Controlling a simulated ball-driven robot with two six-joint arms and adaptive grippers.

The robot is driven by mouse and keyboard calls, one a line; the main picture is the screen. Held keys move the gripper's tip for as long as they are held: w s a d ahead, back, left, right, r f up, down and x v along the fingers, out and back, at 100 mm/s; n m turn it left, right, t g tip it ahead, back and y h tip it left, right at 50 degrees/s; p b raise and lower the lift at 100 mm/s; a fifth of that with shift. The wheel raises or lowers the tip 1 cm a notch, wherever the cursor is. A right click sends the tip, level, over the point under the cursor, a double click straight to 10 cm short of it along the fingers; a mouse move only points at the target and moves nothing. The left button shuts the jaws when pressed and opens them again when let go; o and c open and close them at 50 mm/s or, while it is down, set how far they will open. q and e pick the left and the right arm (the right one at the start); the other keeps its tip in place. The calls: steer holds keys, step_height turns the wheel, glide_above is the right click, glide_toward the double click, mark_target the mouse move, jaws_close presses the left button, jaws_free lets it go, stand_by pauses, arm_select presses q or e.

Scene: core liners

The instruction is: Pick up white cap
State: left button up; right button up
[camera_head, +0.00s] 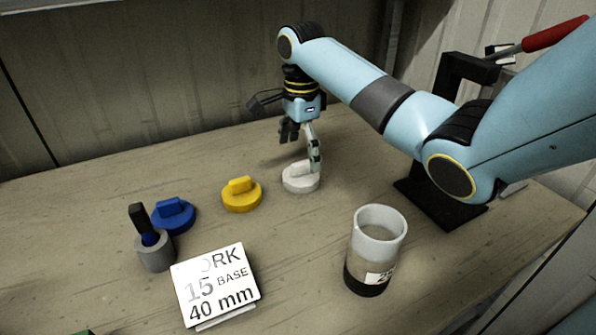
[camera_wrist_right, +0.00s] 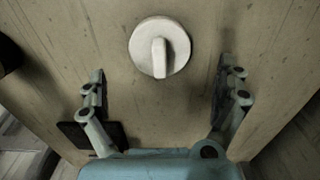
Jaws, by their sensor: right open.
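The white cap (camera_head: 299,180) is a round disc with a raised bar grip, lying flat on the wooden table in the head view. In the right wrist view the white cap (camera_wrist_right: 160,47) lies ahead of the fingers, with its bar pointing toward the gripper. My right gripper (camera_head: 302,150) is above and just behind the cap in the head view, and one finger overlaps the cap there. In the wrist view the right gripper (camera_wrist_right: 165,82) is open, its fingers wide apart with nothing between them. My left gripper is not in view.
A yellow cap (camera_head: 241,196) and a blue cap (camera_head: 174,216) lie left of the white one. A grey cup with a dark-handled tool (camera_head: 156,252), a lettered sign (camera_head: 215,287) and a clear liner tube (camera_head: 375,250) stand nearer. A black stand (camera_head: 440,205) is at right.

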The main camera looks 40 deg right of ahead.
mark_target(302, 163)
steer(key=shift+w+f, duration=0.1)
steer(key=shift+f, duration=0.7)
step_height(302, 163, down, 4)
steer(key=shift+r, duration=0.1)
steer(key=shift+f, duration=0.35)
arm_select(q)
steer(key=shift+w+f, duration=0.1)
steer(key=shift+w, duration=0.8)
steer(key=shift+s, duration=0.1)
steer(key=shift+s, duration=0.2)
arm_select(e)
steer(key=c, duration=0.9)
